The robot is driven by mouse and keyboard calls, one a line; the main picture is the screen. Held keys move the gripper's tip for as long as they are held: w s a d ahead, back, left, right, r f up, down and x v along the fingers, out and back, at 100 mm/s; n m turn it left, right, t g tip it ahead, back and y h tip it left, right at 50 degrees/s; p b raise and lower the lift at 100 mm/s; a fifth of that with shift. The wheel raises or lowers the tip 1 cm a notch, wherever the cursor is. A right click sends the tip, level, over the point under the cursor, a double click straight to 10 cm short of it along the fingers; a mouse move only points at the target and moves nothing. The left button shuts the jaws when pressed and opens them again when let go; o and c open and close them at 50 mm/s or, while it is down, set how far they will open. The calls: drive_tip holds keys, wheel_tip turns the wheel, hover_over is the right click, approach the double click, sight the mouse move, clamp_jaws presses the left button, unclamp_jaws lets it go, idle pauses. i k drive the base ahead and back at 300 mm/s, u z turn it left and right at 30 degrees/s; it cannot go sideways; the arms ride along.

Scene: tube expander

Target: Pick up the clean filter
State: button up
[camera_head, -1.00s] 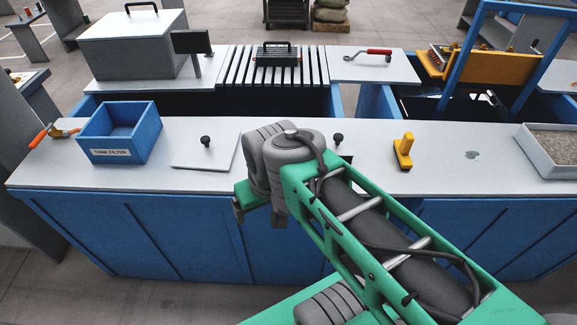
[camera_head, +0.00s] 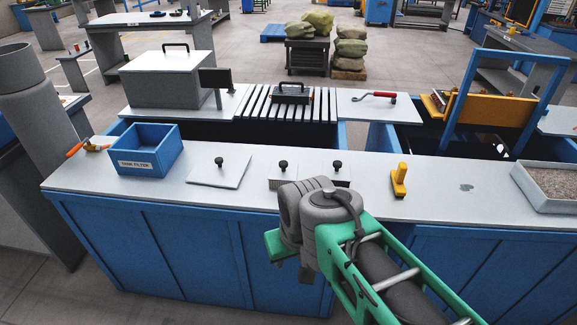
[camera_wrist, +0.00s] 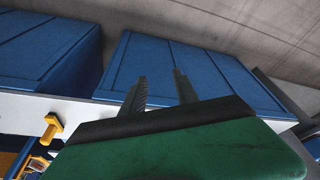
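No object in view is marked as the clean filter. A dark block with a handle (camera_head: 291,93) sits on the slatted rack (camera_head: 257,103) behind the counter; I cannot tell whether it is the filter. An open blue bin (camera_head: 166,158) labelled "TANK FILTER" stands on the left of the counter; no filter shows in it. In the wrist view my gripper (camera_wrist: 163,83) has two dark fingers spread apart with nothing between them. It hangs in front of the counter's blue front. In the head view my arm mostly hides it.
The grey counter (camera_head: 255,205) carries plates with black knobs (camera_head: 220,162), a yellow handle (camera_head: 399,181), an orange-handled tool (camera_head: 76,148) and a gravel tray (camera_head: 520,172). Behind are a lidded grey box (camera_head: 150,97), a red-handled tool (camera_head: 385,96) and a blue frame (camera_head: 470,110).

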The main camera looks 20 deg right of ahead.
sight(283, 172)
drive_tip(key=z, duration=0.2)
drive_tip(key=i, duration=0.9)
drive_tip(key=z, duration=0.15)
drive_tip(key=k, duration=0.5)
drive_tip(key=u, duration=2.35)
drive_tip(key=k, duration=0.6)
drive_tip(key=z, duration=0.15)
drive_tip(key=i, duration=0.5)
drive_tip(key=z, duration=0.05)
